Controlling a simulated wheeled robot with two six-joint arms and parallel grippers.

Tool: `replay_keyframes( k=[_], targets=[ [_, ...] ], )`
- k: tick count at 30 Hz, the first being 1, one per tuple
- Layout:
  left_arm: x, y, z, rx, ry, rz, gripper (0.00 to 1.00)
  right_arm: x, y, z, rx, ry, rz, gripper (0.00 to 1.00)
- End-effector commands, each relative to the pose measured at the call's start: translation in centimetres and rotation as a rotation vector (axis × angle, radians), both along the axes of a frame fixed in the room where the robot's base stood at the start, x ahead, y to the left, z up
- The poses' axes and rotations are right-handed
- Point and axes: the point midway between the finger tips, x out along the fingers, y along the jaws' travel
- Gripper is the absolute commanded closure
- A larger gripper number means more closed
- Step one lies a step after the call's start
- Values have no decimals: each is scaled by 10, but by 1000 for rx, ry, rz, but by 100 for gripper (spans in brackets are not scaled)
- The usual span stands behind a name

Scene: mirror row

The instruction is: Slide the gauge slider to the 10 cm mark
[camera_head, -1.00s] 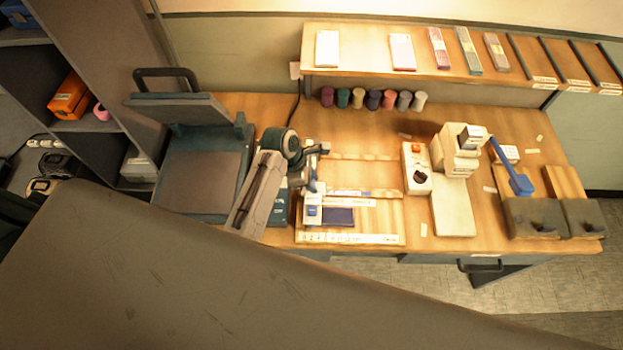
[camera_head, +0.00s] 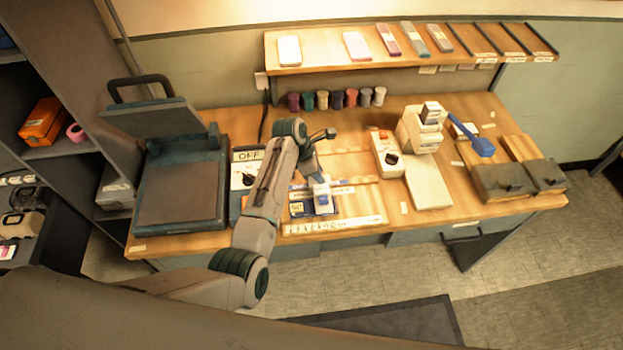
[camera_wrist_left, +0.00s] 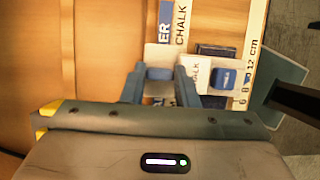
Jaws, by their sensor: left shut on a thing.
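The gauge slider (camera_head: 322,196), a pale body with blue parts, stands across the gauge board on the bench. Its blue knob (camera_wrist_left: 158,74) is between the fingers of my left gripper (camera_wrist_left: 159,86) in the left wrist view. My left gripper (camera_head: 317,175) is shut on the knob. The slider's blue pointer end (camera_wrist_left: 223,78) lies beside the white ruler strip (camera_wrist_left: 247,72), between the 8 and 12 figures; I cannot read a 10 there. The ruler (camera_head: 335,226) runs along the board's front edge in the head view. My right gripper is not in view.
A dark press (camera_head: 180,185) with a raised lid stands left of the gauge. A white box with a black knob (camera_head: 388,157) and a cream device (camera_head: 422,128) stand right of it. Several colored cylinders (camera_head: 337,99) line the back under a shelf (camera_head: 380,62).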

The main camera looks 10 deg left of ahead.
Motion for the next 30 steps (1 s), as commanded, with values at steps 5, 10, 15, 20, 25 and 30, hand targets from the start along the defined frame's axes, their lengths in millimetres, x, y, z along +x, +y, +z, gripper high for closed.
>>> replay_keyframes(
  k=[5,10,15,20,25,30],
  targets=[
    [0,0,1,0,1,0,100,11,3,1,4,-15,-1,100],
    [0,0,1,0,0,0,51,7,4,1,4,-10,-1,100],
    [0,0,1,0,0,0,51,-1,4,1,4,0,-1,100],
    [0,2,4,0,-1,0,51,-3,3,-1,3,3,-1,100],
    [-3,11,24,1,-4,1,51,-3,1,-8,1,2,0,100],
    [-6,24,56,0,-5,1,51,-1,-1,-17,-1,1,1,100]
  ],
)
